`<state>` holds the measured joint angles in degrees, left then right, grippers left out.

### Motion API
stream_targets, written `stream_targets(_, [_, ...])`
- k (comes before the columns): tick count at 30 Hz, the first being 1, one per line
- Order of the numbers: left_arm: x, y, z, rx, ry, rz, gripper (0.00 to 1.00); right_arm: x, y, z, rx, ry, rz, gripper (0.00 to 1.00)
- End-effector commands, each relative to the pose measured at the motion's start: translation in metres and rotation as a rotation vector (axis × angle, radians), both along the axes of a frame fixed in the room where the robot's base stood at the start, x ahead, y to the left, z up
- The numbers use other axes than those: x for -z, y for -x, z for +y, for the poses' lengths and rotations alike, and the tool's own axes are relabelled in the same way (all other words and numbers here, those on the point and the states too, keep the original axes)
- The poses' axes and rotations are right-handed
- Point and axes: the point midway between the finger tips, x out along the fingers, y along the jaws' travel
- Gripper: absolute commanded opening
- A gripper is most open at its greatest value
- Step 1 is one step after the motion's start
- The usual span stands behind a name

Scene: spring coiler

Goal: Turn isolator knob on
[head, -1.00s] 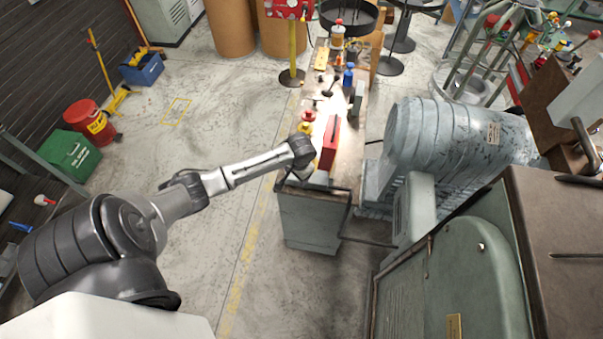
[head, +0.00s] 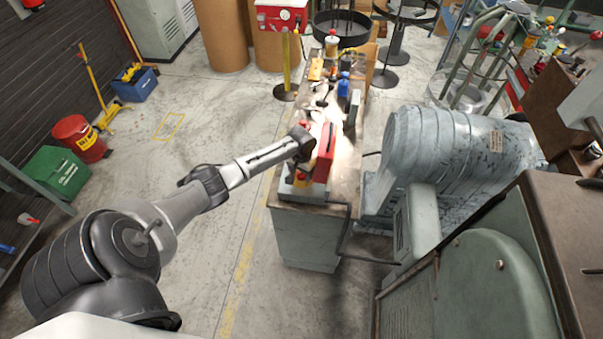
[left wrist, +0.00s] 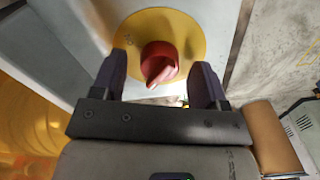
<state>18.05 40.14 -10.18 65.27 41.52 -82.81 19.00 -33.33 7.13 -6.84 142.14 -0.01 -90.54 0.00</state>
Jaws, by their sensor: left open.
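In the left wrist view the isolator knob (left wrist: 158,62) is red with a raised grip bar, on a round yellow plate (left wrist: 195,35) fixed to a pale grey face. My left gripper (left wrist: 160,76) is open, with one dark finger on each side of the knob. Gaps show between the fingers and the knob, so it is not gripped. In the head view my left arm reaches to the near end of the bench, beside a red box (head: 324,152); its fingers are hard to make out there. A small yellow and red part (head: 301,180) shows just below the wrist. My right gripper is not in view.
The narrow bench (head: 349,170) carries several small tools and parts. A large grey ribbed motor (head: 440,145) stands close on its right, with a green machine housing (head: 485,270) in front. The floor left of the bench (head: 215,130) is clear.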

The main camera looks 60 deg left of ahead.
Motion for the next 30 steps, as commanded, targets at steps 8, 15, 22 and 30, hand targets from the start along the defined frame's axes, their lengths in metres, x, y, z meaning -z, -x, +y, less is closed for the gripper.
stream_targets(8, [0.0053,-0.0003,-0.0001,0.001,-0.001,-0.002,0.67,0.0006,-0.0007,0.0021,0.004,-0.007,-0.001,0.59])
stream_targets(15, [0.0053,-0.0001,-0.0002,0.001,0.0,-0.001,0.56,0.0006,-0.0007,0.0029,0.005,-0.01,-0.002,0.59])
stream_targets(22, [0.0053,0.0,-0.0002,0.001,0.0,-0.001,0.34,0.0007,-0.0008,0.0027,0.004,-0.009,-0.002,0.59])
stream_targets(30, [0.0051,0.0002,-0.0001,0.003,0.0,-0.001,0.18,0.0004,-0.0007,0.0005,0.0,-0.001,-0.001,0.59])
